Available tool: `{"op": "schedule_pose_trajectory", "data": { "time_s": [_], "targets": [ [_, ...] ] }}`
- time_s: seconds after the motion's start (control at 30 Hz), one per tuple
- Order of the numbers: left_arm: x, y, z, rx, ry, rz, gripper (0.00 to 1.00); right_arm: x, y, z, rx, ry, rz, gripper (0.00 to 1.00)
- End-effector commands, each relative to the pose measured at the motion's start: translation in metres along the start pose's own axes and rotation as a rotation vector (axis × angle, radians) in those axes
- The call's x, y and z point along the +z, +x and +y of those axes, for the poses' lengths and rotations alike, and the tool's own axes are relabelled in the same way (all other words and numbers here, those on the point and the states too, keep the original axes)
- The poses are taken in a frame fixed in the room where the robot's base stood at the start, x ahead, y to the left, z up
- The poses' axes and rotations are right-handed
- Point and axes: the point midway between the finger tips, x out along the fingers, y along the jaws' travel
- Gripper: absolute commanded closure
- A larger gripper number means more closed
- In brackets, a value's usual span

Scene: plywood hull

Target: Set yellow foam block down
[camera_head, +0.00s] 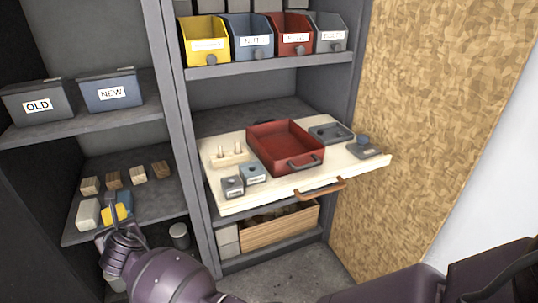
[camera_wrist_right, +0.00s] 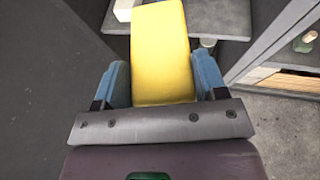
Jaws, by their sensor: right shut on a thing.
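The yellow foam block (camera_head: 108,214) is at the front of the lower left shelf (camera_head: 150,205), beside a whitish block (camera_head: 88,213). My right gripper (camera_head: 116,211) is shut on it. In the right wrist view the yellow block (camera_wrist_right: 160,50) sits between the two blue fingers of my right gripper (camera_wrist_right: 162,80), and its far end reaches toward the shelf. I cannot tell whether its underside touches the shelf. My left gripper is not in view.
A grey can (camera_head: 179,236) stands lower, right of the gripper. A shelf post (camera_head: 180,130) separates this bay from the pull-out board (camera_head: 300,182) with a red tray (camera_head: 262,150). The shelf is bare right of the block.

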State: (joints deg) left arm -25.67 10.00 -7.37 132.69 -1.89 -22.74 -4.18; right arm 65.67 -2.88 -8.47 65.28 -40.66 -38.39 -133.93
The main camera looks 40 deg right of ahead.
Motion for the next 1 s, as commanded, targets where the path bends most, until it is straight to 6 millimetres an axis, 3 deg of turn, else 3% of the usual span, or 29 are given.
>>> {"op": "schedule_pose_trajectory", "data": {
  "time_s": [0.03,0.3,0.43,0.7,1.0],
  "targets": [
    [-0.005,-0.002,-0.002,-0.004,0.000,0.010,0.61,0.032,-0.002,0.005,0.005,0.000,-0.017,0.57],
    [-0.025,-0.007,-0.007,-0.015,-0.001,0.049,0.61,0.144,-0.003,0.028,0.003,-0.002,-0.018,0.57],
    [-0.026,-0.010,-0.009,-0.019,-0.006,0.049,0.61,0.184,-0.001,0.030,-0.062,0.021,-0.015,0.57],
    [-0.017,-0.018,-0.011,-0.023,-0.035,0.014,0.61,0.214,-0.004,-0.001,-0.351,0.138,-0.012,0.57],
    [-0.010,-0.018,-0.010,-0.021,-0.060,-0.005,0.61,0.199,-0.029,-0.061,-0.780,0.319,-0.006,0.57]
  ]
}}
